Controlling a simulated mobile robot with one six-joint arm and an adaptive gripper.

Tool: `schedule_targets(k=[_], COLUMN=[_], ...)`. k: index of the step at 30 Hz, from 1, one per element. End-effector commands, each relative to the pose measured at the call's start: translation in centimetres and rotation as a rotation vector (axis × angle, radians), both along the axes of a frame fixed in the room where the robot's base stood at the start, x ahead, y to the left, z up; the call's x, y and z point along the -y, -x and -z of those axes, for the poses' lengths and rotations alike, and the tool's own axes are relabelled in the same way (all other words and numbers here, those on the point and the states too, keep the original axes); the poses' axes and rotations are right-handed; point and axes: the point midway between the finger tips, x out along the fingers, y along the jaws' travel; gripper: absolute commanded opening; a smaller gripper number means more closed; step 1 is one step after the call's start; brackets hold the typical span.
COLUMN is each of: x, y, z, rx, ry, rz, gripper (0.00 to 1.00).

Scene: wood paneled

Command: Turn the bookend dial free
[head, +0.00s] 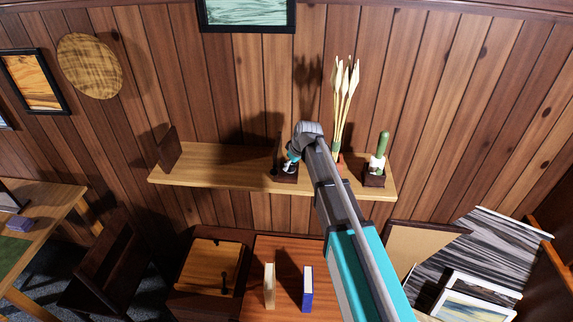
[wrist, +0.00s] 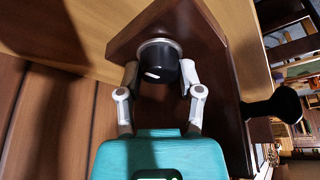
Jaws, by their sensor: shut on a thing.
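A dark wood bookend (wrist: 215,25) stands on the wooden shelf; in the head view (head: 288,178) my arm partly covers it. On its face in the wrist view is a round black dial (wrist: 160,60) with a white mark near its lower left edge. My gripper (wrist: 160,78) has one finger on each side of the dial and is shut on it. In the head view my gripper (head: 291,160) is at the bookend, and the dial cannot be made out there.
A black knob (wrist: 273,106) sticks out at the right of the bookend. Another dark bookend (head: 168,149) stands at the shelf's (head: 220,178) left end. A vase of pale stems (head: 345,95) and a potted cactus (head: 379,158) stand right of my arm. The shelf's left middle is clear.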

Motion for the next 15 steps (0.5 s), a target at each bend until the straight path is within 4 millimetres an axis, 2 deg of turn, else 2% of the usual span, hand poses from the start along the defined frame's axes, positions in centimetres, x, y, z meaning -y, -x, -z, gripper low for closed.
schedule_targets(k=[6,15], x=[-0.04,-0.03], y=[0.03,0.0], z=[0.01,0.0], rx=[0.0,0.001], ry=[0.0,-0.001], rz=[0.095,0.109], gripper=[0.0,0.0])
